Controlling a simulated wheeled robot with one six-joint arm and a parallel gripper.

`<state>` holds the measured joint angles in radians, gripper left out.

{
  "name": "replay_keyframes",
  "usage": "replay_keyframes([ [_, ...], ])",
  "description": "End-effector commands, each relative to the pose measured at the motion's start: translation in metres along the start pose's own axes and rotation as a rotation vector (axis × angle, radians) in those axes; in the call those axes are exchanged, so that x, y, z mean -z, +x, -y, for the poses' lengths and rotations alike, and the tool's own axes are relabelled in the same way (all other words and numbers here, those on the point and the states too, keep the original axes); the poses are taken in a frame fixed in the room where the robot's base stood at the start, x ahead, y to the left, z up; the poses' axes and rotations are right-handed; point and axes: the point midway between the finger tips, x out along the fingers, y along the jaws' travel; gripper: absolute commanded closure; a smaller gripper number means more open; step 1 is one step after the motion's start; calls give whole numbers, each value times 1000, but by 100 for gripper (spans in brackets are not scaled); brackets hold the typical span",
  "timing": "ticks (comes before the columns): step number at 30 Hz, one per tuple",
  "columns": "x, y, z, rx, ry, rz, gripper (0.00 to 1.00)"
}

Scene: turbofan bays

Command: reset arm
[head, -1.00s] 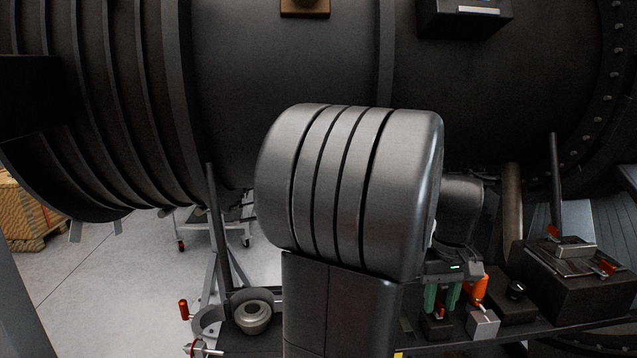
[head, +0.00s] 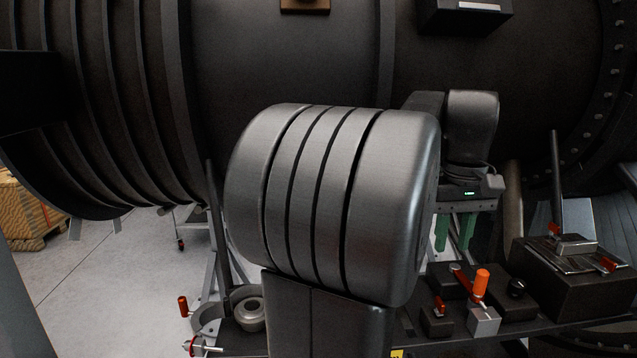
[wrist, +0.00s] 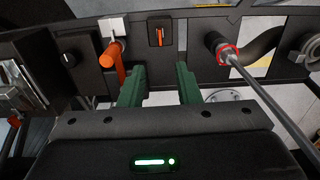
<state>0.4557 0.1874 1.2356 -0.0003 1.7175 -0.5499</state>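My gripper (head: 455,232) shows in the head view at the right of my large grey arm link, above the dark bench. Its two green fingers point down and stand apart, with nothing between them. In the wrist view my gripper (wrist: 160,88) also shows open and empty, with a visible gap between the fingertips. Below and beyond the fingers lie an orange-handled lever (head: 481,285) on a light block and a small box with a red toggle (head: 438,315). The fingers appear apart from both. My arm hides part of the bench.
The dark bench (head: 545,333) also carries a black knob (head: 516,288) and a box with a metal latch (head: 575,245). A round metal part (head: 249,313) sits at the left. The large dark engine casing (head: 290,60) fills the background. A crate (head: 25,215) stands far left.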

Motion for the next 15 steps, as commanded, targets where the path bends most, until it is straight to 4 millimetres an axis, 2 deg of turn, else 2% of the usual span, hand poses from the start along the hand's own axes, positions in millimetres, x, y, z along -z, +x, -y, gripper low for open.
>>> replay_keyframes([
  [2,0,-10,0,0,0,-1,70],
  [3,0,1,0,3,0,3,70],
  [15,-1,75,0,3,0,4,70],
])
